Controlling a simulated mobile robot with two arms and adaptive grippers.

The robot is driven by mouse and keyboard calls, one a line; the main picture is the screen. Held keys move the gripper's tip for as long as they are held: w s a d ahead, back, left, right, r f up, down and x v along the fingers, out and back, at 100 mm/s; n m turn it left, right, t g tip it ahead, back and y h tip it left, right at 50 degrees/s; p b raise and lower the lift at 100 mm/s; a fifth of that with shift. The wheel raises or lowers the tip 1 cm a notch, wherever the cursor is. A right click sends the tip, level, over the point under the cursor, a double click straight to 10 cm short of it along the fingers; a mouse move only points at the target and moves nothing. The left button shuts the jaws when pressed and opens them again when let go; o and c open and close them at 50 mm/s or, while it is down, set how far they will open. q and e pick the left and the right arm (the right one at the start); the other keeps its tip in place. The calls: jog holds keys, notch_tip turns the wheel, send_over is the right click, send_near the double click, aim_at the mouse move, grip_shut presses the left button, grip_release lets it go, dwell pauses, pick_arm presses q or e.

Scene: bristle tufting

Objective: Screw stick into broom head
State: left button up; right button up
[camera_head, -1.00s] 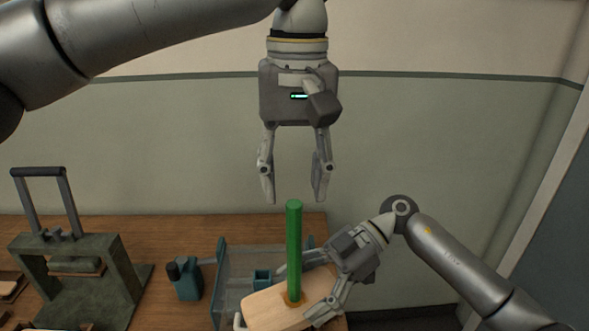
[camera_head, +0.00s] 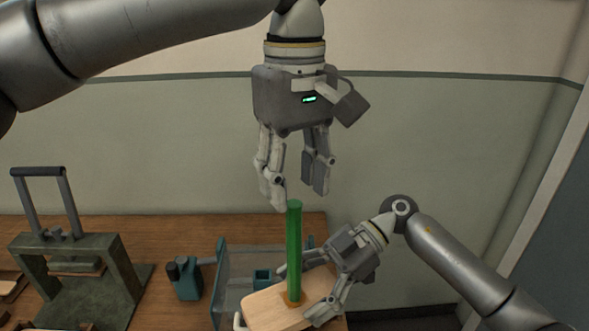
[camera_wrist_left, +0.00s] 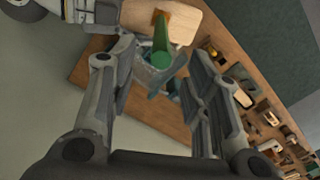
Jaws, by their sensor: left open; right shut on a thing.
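The green stick (camera_head: 294,250) stands upright in the pale wooden broom head (camera_head: 268,311), its lower end at an orange-brown hole or collar. My left gripper (camera_head: 297,200) is open and empty, pointing down just above the top of the stick. In the left wrist view the green stick (camera_wrist_left: 161,45) shows between the open fingers and beyond their tips, with the broom head (camera_wrist_left: 172,20) behind it. My right gripper (camera_head: 322,296) is shut on the broom head from its right side. The stick's lower end inside the head is hidden.
A clear-walled bin with teal parts (camera_head: 240,269) stands behind the broom head. Several small items line the table in the left wrist view.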

aim_at(294, 242)
pick_arm(q)
notch_tip(294, 242, down, 11)
jog(key=shift+f, duration=0.1)
dwell(0.3)
jog(key=shift+c, duration=0.3)
